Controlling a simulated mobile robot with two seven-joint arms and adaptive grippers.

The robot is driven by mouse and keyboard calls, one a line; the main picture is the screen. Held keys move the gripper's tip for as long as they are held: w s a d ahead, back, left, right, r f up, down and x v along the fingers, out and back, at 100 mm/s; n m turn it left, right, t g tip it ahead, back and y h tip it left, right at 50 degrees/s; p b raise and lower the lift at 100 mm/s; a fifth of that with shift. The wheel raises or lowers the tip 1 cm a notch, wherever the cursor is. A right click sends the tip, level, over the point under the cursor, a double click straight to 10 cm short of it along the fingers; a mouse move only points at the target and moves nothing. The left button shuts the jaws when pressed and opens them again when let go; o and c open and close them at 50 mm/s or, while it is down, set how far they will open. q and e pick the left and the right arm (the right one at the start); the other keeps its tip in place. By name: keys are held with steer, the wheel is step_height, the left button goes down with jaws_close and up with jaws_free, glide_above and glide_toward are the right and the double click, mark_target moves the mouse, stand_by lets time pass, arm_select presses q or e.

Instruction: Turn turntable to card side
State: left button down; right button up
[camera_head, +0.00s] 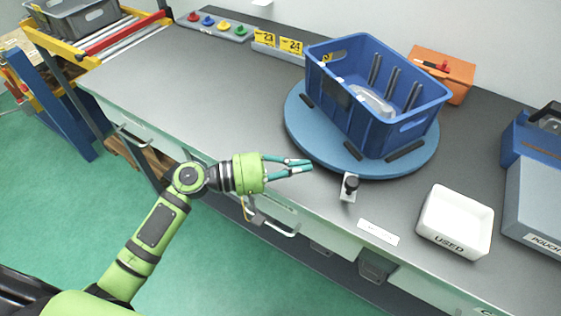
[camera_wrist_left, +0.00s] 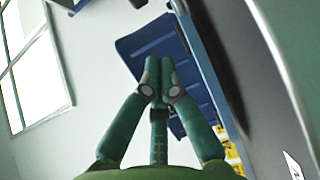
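The blue round turntable (camera_head: 300,125) lies on the grey bench in the head view. A blue open crate (camera_head: 390,125) stands on it, between dark blocks, with a grey casting (camera_head: 372,103) inside. A dark panel (camera_head: 337,94) shows on the crate's left-front side; I cannot tell whether it is a card. My left gripper (camera_head: 309,165) is just left of the turntable's front-left rim, its fingertips together with nothing seen between them. In the left wrist view its tips (camera_wrist_left: 159,68) also meet, in front of a blue surface. My right gripper is not in view.
A black-knobbed post (camera_head: 350,185) stands by the turntable's front rim. A white tray marked USED (camera_head: 455,222) is at right, with an orange box (camera_head: 442,75) behind. Yellow number plates (camera_head: 290,46) and coloured knobs (camera_head: 210,25) line the back. The bench's left part is clear.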

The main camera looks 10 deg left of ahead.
arm_select(q)
steer(key=d+p, duration=0.2)
steer(key=d, duration=0.3)
steer(key=shift+d, duration=0.2)
steer(key=shift+s+d+f, duration=0.15)
steer(key=shift+d, duration=0.35)
steer(key=shift+s+d+n+t+y+p, duration=0.15)
steer(key=shift+d+n+t+p, duration=0.15)
steer(key=shift+d+p, duration=0.15)
steer(key=shift+s+d+n+t+y+p, duration=0.1)
steer(key=shift+d+n+t+y+p, duration=0.1)
steer(key=shift+d+t+p, duration=0.25)
steer(key=d, duration=0.2)
steer(key=d+n+t+y+p, duration=0.1)
steer(key=d, duration=0.2)
steer(key=d+n+t+y+p, duration=0.1)
steer(key=d, duration=0.2)
steer(key=shift+w+d+t, duration=0.1)
steer(key=shift+t, duration=0.15)
steer(key=shift+w+d, duration=0.2)
steer(key=shift+d, duration=0.65)
steer(key=shift+w+d, duration=0.2)
steer(key=shift+d, duration=0.65)
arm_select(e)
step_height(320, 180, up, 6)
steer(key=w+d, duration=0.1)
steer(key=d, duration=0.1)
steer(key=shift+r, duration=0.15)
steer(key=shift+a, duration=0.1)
